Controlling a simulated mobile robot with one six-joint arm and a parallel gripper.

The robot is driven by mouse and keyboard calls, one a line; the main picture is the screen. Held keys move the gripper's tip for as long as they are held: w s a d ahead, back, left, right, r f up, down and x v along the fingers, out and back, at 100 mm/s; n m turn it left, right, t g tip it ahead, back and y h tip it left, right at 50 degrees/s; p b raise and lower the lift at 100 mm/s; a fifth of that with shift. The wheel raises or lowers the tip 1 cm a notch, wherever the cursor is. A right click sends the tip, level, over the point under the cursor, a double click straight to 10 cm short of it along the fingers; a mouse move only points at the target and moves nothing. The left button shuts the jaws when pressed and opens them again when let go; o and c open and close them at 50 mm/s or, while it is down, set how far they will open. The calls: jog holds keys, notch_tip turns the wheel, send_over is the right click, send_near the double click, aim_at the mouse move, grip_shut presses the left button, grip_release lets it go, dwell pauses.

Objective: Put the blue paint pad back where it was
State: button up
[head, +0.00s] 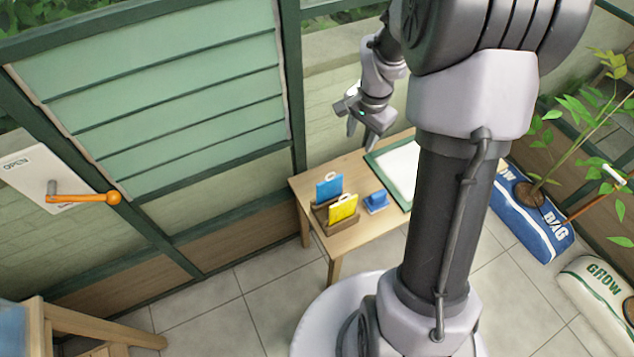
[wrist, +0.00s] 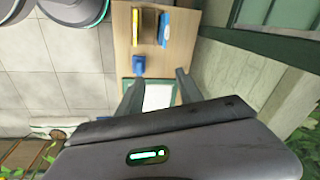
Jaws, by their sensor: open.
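A small blue block with a raised grip, apparently the blue paint pad (head: 376,201), lies on the wooden table (head: 296,190), right of a wooden rack (head: 321,216). The rack holds a blue flat piece (head: 329,187) and a yellow flat piece (head: 343,209), each with a pale loop on top. The small blue block also shows in the wrist view (wrist: 139,65), apart from the rack (wrist: 148,27). My gripper (head: 361,139) is open and empty, above the table's back side. In the wrist view its fingers (wrist: 158,88) straddle the view of the white sheet.
A green-framed white sheet (head: 375,156) lies on the table beside the small blue block, partly hidden by my arm. A shuttered window wall with an orange handle (head: 85,198) stands left. Blue (head: 540,222) and white (head: 590,285) bags lie right. Tiled floor is open in front.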

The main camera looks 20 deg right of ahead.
jog(key=s+a+r+n+t, duration=0.1)
jog(key=s+a+r+n, duration=0.15)
jog(key=a+r, duration=0.55)
jog(key=s+a+r+n+t+y, duration=0.1)
jog(key=s+a+r+n, duration=0.2)
jog(key=s+a, duration=0.3)
jog(key=s+a+r+n+t+y, duration=0.1)
jog(key=s+a+r+n+t, duration=0.1)
jog(key=s+a+r, duration=0.4)
jog(key=s+a+n, duration=0.1)
jog(key=s, duration=0.4)
jog(key=shift+r, duration=0.3)
jog(key=shift+s+n, duration=0.15)
jog(key=shift+n, duration=0.1)
